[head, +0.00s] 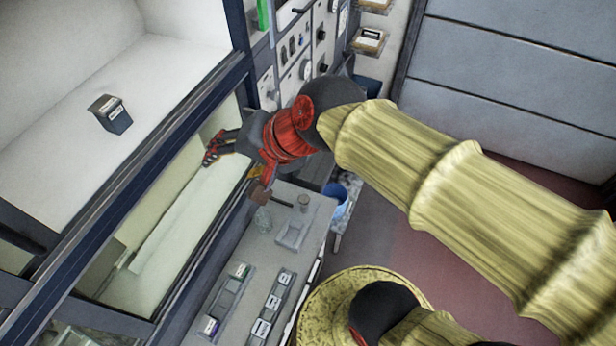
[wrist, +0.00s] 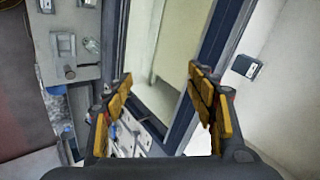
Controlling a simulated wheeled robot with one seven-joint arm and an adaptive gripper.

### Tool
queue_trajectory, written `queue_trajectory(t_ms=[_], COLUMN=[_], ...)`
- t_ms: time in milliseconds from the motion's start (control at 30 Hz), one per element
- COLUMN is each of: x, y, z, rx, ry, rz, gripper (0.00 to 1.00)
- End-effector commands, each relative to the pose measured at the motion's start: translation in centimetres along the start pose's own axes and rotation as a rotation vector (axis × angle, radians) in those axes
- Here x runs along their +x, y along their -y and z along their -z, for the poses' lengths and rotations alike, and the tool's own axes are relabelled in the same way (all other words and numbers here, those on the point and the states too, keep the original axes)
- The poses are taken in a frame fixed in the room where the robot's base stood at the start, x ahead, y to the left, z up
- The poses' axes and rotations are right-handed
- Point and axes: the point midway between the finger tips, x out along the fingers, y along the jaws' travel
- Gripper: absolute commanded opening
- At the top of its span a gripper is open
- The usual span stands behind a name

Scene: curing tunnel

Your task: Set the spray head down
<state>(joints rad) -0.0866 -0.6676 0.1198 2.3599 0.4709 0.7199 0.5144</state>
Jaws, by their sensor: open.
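My gripper (head: 213,148) is open at the window frame of the tunnel, over the pale lower opening. In the wrist view its two yellow-padded fingers (wrist: 160,74) stand wide apart with nothing between them. I cannot pick out the spray head for certain in either view. A small clear item (head: 262,219) lies on the grey bench (head: 258,246), to the gripper's lower right; it also shows in the wrist view (wrist: 91,46). A short grey cylinder (head: 303,203) stands near it on the bench. Both are apart from the gripper.
A dark labelled box (head: 110,114) sits on the white surface behind the dark blue frame (head: 150,160). Racks (head: 270,305) with labelled blocks lie on the bench. A control panel (head: 296,48) rises behind my wrist. A blue bin (head: 336,199) stands beside the bench.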

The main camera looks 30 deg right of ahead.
Motion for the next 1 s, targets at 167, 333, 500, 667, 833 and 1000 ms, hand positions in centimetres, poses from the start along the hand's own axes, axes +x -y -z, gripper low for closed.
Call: queue_trajectory(t_ms=[167,333,500,667,833,1000], x=[-2.9,-4.7,-5.0,-4.9,-4.3,-2.2], y=[-8.5,-12.5,-13.2,-13.1,-13.6,-15.4], z=[0.5,1.1,1.2,1.2,1.1,0.5], rx=[-0.503,-0.732,-0.775,-0.773,-0.772,-0.771], ry=[-0.026,-0.008,-0.001,-0.002,-0.002,-0.002], rz=[-0.241,-0.374,-0.4,-0.398,-0.397,-0.397], gripper=[0.56,0.56,0.56,0.56,0.56,0.56])
